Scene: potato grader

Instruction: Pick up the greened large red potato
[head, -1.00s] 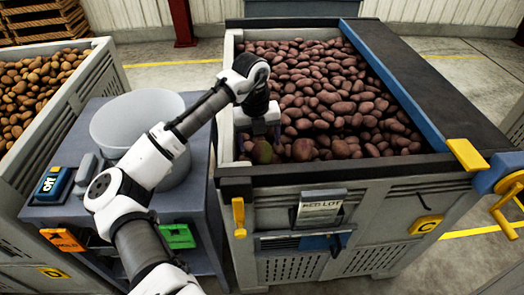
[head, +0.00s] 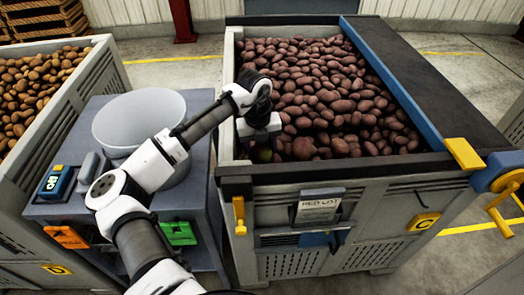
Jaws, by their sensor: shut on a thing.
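The greened large red potato (head: 262,155) shows as a small olive-green patch at the near left corner of the red-potato crate (head: 233,95). My gripper (head: 263,148) is right above and around it, pointing down, and is shut on it. The fingers and wrist hide most of this potato. I cannot tell whether it is clear of the potatoes beneath it. Another large red potato (head: 303,148) lies just to the right, near the crate's front wall.
The crate's raised front edge (head: 330,172) is close to my gripper. A blue rail (head: 395,85) and dark cover bound the right side. A grey bench with a white bowl (head: 138,120) stands left, with a crate of brown potatoes (head: 100,75) beyond it.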

